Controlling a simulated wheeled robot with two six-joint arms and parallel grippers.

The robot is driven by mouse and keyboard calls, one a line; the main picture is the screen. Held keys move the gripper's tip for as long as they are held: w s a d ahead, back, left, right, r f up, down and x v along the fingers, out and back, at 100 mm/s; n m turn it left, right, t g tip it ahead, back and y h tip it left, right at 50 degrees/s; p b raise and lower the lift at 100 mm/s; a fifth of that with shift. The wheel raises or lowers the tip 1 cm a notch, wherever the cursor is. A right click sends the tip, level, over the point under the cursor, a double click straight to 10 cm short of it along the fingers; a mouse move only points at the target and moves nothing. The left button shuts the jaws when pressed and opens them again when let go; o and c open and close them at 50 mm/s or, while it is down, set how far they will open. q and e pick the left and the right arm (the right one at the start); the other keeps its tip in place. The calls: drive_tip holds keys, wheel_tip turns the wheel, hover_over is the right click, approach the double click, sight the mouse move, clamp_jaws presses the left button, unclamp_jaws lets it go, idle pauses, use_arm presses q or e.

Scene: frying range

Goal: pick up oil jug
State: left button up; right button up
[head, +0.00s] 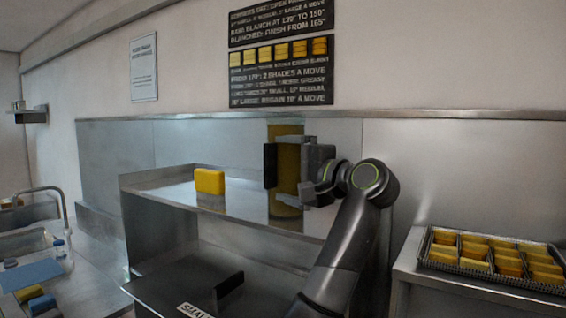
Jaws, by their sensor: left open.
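The oil jug (285,130), a tall amber-yellow vessel, stands upright on the steel shelf in the head view, near the back wall panel. My left gripper (289,167) is at the jug's middle height, with one dark finger on the jug's left side and the other on its right. Its jaws are open, and the amber surface shows between them. The gripper hides part of the jug's right side; I cannot tell whether either finger touches it. My right gripper is not in view.
A yellow block (209,181) stands on the shelf (160,183) left of the jug. A wire tray (430,262) of yellow-orange pieces sits on the right counter. A sink tap (62,205), bottles and sponges are at far left. A dark lower surface (185,283) lies under the shelf.

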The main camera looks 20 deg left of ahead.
sight(271, 165)
use_arm(q)
drive_tip(key=shift+a, duration=0.2)
drive_tip(key=shift+a+r+p, duration=0.15)
drive_tip(key=shift+p, duration=0.15)
drive_tip(key=p+x, duration=0.3)
drive_tip(key=x, duration=0.1)
drive_tip(key=shift+s+a+r, duration=0.1)
drive_tip(key=shift+s, duration=0.15)
drive_tip(key=shift+w+a, duration=0.15)
drive_tip(key=shift+a, duration=0.25)
drive_tip(key=shift+d, duration=0.1)
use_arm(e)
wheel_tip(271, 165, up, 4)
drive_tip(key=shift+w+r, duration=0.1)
use_arm(q)
drive_tip(key=shift+c, duration=0.4)
drive_tip(key=c, duration=1.2)
drive_tip(key=shift+c, duration=0.6)
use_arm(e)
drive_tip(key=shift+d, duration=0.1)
